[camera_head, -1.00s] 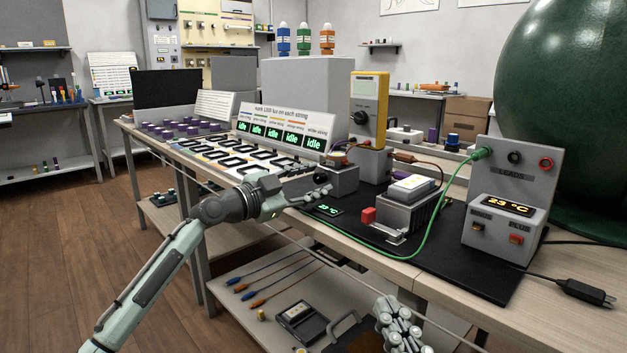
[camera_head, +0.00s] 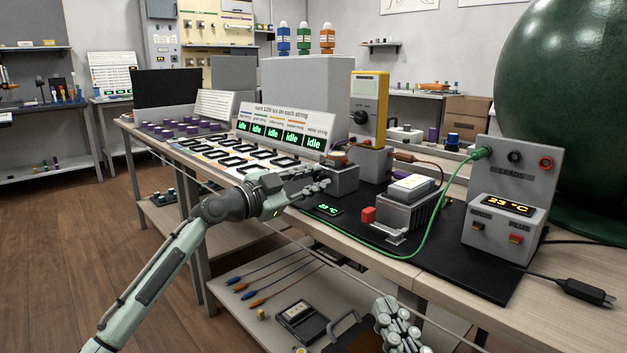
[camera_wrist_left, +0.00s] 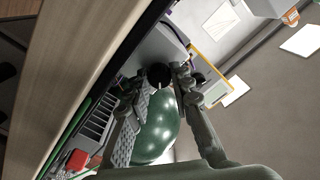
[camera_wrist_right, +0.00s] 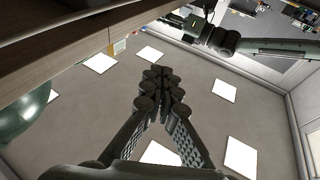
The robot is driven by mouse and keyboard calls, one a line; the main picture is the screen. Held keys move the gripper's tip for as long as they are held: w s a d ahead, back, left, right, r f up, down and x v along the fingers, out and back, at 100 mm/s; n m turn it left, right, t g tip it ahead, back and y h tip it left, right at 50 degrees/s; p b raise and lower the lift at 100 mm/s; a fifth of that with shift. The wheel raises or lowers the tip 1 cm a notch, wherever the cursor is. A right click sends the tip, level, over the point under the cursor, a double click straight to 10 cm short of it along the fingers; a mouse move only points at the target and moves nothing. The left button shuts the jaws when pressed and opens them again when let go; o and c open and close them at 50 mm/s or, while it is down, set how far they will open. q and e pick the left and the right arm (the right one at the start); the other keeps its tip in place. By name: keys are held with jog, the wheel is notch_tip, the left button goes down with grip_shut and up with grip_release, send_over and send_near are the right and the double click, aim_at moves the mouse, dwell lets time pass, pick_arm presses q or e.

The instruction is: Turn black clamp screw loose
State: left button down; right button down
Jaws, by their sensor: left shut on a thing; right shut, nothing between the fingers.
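The black clamp screw (camera_wrist_left: 158,75) shows as a round black knob with a light mark, between the fingertips of my left gripper (camera_wrist_left: 170,74) in the left wrist view. In the head view my left gripper (camera_head: 322,180) is at the near left side of a small grey block (camera_head: 345,178), and its fingers hide the screw. It is shut on the screw. My right gripper (camera_head: 390,305) is low in front of the bench in the head view. In the right wrist view (camera_wrist_right: 160,82) its fingers are shut together and empty.
A yellow meter (camera_head: 368,105) stands behind the block. A lower shelf (camera_head: 245,315) holds tools.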

pick_arm(q)
jog(key=shift+n, duration=1.7)
jog(key=n+p, duration=0.2)
jog(key=n, duration=0.3)
jog(key=n+p, duration=0.1)
jog(key=n, duration=0.3)
jog(key=shift+p, duration=0.4)
pick_arm(e)
jog(key=d+f+g+h, duration=0.3)
jog(key=d+f+g, duration=0.1)
jog(key=f, duration=0.4)
jog(key=d+f+g+h, duration=0.2)
jog(key=d+f+g, duration=0.2)
jog(key=f, duration=0.4)
pick_arm(q)
jog(key=n+p, duration=0.1)
jog(key=n, duration=0.1)
jog(key=shift+n, duration=0.4)
jog(key=n+p, duration=0.2)
jog(key=n, duration=0.1)
jog(key=shift+f+n+p, duration=0.1)
jog(key=shift+n+p, duration=0.35)
jog(key=shift+n, duration=0.35)
pick_arm(e)
jog(key=s+d+f+m+g+h, duration=0.2)
jog(key=s+d+f+g+h, duration=0.2)
jog(key=s+d+f+g, duration=0.4)
jog(key=shift+s+d+f+g, duration=0.3)
jog(key=shift+s+d+f, duration=0.5)
jog(key=shift+s+d, duration=1.15)
